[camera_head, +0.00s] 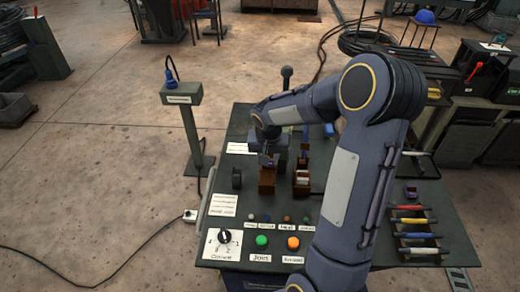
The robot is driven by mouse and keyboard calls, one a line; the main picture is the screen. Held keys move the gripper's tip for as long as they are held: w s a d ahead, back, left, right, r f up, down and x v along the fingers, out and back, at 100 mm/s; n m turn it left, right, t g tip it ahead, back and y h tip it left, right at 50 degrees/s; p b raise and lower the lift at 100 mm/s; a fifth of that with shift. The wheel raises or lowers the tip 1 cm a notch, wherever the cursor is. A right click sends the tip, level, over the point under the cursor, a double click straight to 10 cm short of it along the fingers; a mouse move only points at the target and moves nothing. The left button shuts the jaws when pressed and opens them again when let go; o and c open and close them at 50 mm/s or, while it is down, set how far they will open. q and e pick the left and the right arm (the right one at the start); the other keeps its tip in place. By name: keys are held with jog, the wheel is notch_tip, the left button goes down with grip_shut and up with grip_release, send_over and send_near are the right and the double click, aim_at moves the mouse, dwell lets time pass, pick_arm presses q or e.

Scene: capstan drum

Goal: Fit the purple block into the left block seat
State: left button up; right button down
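My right arm comes in from the lower right and reaches over the dark table. My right gripper (268,159) points down just above the left brown block seat (267,182). A small dark, purplish shape shows between the fingers, but it is too small to tell whether it is the block or whether the fingers are shut on it. A second brown seat (301,181), with pale and blue parts on it, stands just right of it. A small purple piece (410,192) sits at the table's right side, above the rack. My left gripper is not in view.
A rack (418,252) with red, yellow, white and blue bars is at the right. Green (261,241) and orange (293,243) buttons and a dial (224,237) are at the front. A post with a box (181,94) stands left of the table. My arm hides the table's middle right.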

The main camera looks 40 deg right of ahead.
jog(key=shift+d+f, duration=0.1)
jog(key=shift+f, duration=0.1)
jog(key=shift+w+f+b, duration=0.1)
jog(key=shift+f+b, duration=0.35)
jog(key=shift+f, duration=0.05)
jog(key=x, duration=0.1)
jog(key=b+x, duration=0.2)
jog(key=shift+s+a+f, duration=0.1)
jog(key=shift+s+a, duration=0.2)
jog(key=b+x, duration=0.3)
jog(key=shift+s+a+f, duration=0.15)
jog(key=shift+s+a, duration=0.05)
jog(key=c, duration=0.9)
grip_release()
jog(key=shift+v, duration=3.95)
